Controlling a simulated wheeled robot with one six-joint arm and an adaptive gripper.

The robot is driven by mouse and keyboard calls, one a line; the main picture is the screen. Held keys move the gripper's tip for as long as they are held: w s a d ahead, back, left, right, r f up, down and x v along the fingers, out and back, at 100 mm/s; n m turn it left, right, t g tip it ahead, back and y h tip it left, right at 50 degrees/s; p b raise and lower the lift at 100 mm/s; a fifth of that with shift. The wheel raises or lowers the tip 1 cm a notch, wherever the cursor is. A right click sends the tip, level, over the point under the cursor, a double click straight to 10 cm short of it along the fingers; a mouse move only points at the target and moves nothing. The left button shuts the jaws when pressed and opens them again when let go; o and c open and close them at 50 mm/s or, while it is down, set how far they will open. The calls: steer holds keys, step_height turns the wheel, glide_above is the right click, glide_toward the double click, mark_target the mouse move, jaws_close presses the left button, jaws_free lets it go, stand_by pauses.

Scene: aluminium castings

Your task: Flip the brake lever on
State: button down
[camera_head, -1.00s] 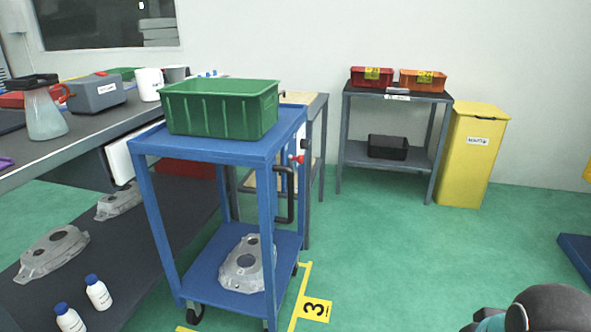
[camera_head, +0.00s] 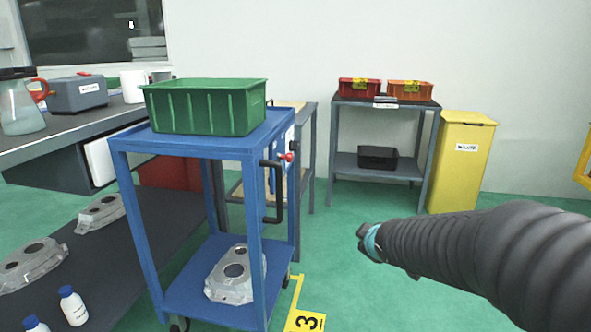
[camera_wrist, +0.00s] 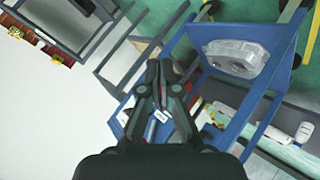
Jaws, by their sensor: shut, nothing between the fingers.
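The blue cart (camera_head: 205,146) stands left of centre in the head view. A small red-tipped lever (camera_head: 288,157), which looks like the brake lever, sticks out at its right side near the top, just above a black bar handle (camera_head: 279,200). My gripper (camera_head: 361,236) is right of the cart and lower than the lever, apart from both. In the wrist view my gripper (camera_wrist: 162,66) is shut and empty, with the tilted cart (camera_wrist: 268,35) beyond it. I cannot clearly make out the lever in the wrist view, and my gripper hides part of the cart there.
A green bin (camera_head: 205,108) sits on the cart top and a casting (camera_head: 228,285) on its lower shelf. A grey table (camera_head: 384,101) with red and orange bins and a yellow waste bin (camera_head: 461,165) stand behind. Green floor (camera_head: 345,290) is free right of the cart.

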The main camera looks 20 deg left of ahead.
steer(key=w+a+r+n+t+y, duration=0.25)
steer(key=w+a+n+y, duration=0.3)
steer(key=a, duration=0.35)
steer(key=s+a+r+n+g+y, duration=0.1)
steer(key=s+a+r+n+y, duration=0.2)
steer(key=a+r+n+y, duration=0.3)
step_height(320, 180, up, 5)
steer(key=n, duration=0.4)
steer(key=shift+s+a+f, duration=0.15)
steer(key=shift+a, duration=0.25)
glide_toward(277, 157)
steer(key=a, duration=0.4)
steer(key=w, duration=0.3)
steer(key=shift+a, duration=0.35)
steer(key=shift+w+p, duration=0.3)
steer(key=shift+w, duration=0.2)
steer(key=shift+g+p, duration=0.25)
steer(key=shift+p, duration=0.2)
